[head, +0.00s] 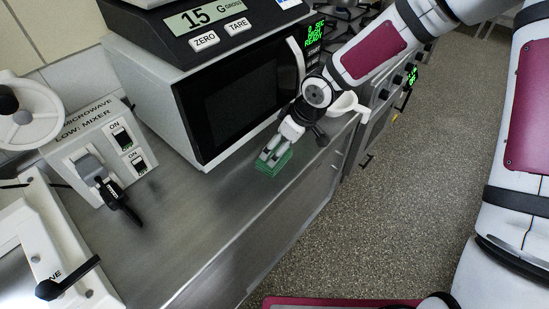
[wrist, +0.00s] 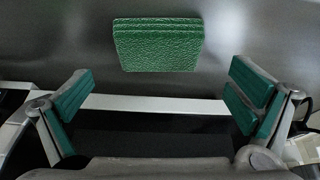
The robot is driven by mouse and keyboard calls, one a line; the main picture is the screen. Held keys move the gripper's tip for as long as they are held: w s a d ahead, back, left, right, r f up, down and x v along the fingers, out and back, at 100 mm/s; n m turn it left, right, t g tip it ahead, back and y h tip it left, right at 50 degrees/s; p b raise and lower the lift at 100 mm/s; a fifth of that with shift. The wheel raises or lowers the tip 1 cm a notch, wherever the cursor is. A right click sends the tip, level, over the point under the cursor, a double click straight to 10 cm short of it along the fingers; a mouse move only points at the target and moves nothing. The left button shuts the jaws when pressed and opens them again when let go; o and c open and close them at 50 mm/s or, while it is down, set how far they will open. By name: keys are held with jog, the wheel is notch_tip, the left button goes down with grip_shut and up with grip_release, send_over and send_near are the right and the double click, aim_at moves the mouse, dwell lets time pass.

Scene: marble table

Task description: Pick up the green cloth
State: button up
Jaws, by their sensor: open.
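The green cloth (head: 272,168) is a small folded, textured stack lying on the steel counter, in front of the microwave. In the wrist view the cloth (wrist: 157,45) is at top centre, beyond the fingertips and lined up with the gap between them. My gripper (head: 272,154) is over the cloth in the head view and hides part of it. In the wrist view my gripper (wrist: 163,88) is wide open and empty, with green pads on both fingers. The exact height between fingers and cloth is hard to tell.
The microwave (head: 238,104) stands close behind the gripper, with a scale (head: 205,28) on top. A switch box (head: 98,145) with a black lever is to the left. The counter (head: 175,235) is bare in front of the cloth, and its front edge (head: 262,228) is near.

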jog(key=shift+b+x, duration=0.35)
jog(key=shift+x, duration=3.15)
jog(key=shift+w+d, duration=0.1)
jog(key=shift+w, duration=0.1)
jog(key=c, duration=0.9)
